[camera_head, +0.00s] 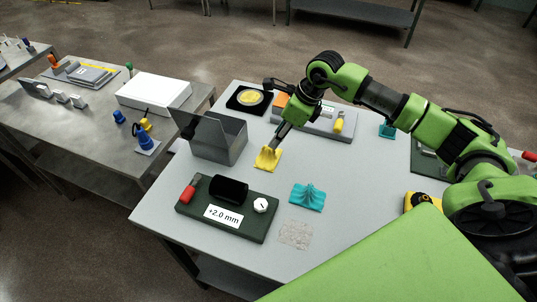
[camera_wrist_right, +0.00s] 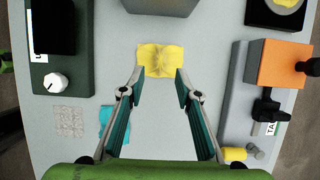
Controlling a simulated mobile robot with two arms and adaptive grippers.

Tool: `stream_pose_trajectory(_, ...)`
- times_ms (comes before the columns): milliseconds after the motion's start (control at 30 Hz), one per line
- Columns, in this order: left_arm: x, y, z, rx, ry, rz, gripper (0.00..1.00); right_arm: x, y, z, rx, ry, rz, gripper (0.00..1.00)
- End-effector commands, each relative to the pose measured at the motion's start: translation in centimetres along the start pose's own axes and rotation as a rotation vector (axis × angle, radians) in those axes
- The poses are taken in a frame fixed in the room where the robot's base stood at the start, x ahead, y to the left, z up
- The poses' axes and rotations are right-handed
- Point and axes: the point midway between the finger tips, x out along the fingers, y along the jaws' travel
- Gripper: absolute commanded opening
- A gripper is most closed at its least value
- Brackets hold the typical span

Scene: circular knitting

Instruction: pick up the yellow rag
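The yellow rag (camera_head: 267,158) lies on the light grey table, crumpled with a raised fold, right of the grey box. In the wrist view the yellow rag (camera_wrist_right: 159,60) lies just ahead of the fingertips, roughly centred between them. My right gripper (camera_head: 277,143) reaches down close above the rag from behind. In the right wrist view my right gripper (camera_wrist_right: 159,88) is open, its two fingers spread apart with nothing held between them. Contact with the rag cannot be told. My left gripper is not in view.
A dark green gauge block (camera_head: 232,225) and a teal rag (camera_head: 307,196) are nearer. A grey block with orange and yellow parts (camera_head: 315,122) lies behind.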

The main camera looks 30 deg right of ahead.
Motion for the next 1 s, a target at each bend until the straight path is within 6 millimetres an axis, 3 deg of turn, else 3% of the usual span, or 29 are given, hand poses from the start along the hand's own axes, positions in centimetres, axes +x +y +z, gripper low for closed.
stream_pose_trajectory(133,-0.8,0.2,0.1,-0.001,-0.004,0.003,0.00,2.1,0.0,0.1,0.000,0.000,0.002,0.31)
stream_pose_trajectory(367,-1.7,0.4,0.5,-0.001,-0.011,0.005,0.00,3.7,0.1,0.1,0.001,0.002,0.003,0.31)
stream_pose_trajectory(500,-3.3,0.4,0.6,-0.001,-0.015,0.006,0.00,5.7,0.1,0.2,0.002,0.002,0.003,0.31)
stream_pose_trajectory(633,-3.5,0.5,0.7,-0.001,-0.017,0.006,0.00,7.5,0.1,0.1,0.001,0.000,0.002,0.31)
stream_pose_trajectory(933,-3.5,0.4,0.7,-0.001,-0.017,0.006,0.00,8.2,0.0,0.0,-0.001,0.000,-0.001,0.31)
stream_pose_trajectory(1000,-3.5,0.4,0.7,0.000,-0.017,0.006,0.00,8.2,0.0,0.0,-0.001,0.000,-0.001,0.12)
